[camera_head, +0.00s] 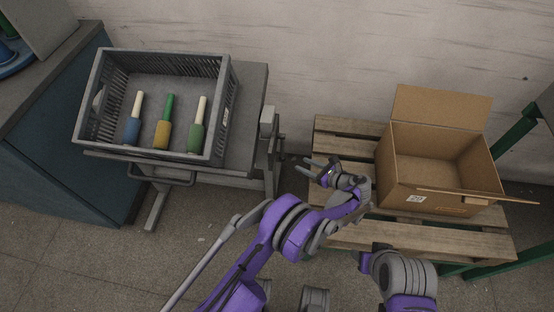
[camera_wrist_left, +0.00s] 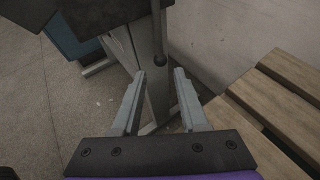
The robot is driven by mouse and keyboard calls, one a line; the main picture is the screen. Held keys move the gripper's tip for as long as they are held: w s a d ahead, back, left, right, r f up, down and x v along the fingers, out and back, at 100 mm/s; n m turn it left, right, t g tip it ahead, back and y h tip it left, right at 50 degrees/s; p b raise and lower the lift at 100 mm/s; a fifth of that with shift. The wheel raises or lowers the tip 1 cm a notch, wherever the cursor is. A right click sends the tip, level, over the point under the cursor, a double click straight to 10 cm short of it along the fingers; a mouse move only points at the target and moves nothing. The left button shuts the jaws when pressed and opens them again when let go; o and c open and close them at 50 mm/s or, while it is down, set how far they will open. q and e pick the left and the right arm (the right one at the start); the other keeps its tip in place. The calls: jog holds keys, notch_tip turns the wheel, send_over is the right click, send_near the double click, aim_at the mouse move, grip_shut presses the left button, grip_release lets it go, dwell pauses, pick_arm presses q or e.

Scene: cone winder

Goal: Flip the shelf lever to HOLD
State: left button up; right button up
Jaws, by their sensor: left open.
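My left gripper (camera_head: 314,166) is open and empty, at the right of a grey stand (camera_head: 257,90) and over the left edge of a pallet. In the left wrist view its two fingers (camera_wrist_left: 166,75) are spread apart. A thin dark rod with a round knob (camera_wrist_left: 159,61) shows between and beyond the fingertips, against the stand's frame; it looks like the lever. It appears apart from the fingers, but the depth is hard to judge. No HOLD marking can be read. In the head view, small dark parts (camera_head: 280,150) sit at the stand's right side. My right gripper cannot be made out.
A grey crate (camera_head: 228,110) on the stand holds three bobbins with blue, yellow and green bodies. An open cardboard box (camera_head: 400,190) stands on the wooden pallet (camera_head: 335,240) at right. A blue cabinet (camera_head: 60,150) is at far left. The floor before the stand is clear.

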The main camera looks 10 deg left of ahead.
aim_at(284, 157)
pick_arm(q)
jog(key=b+x, duration=0.1)
jog(key=x, duration=1)
jog(key=shift+d+f, duration=0.15)
grip_shut()
dwell(1.1)
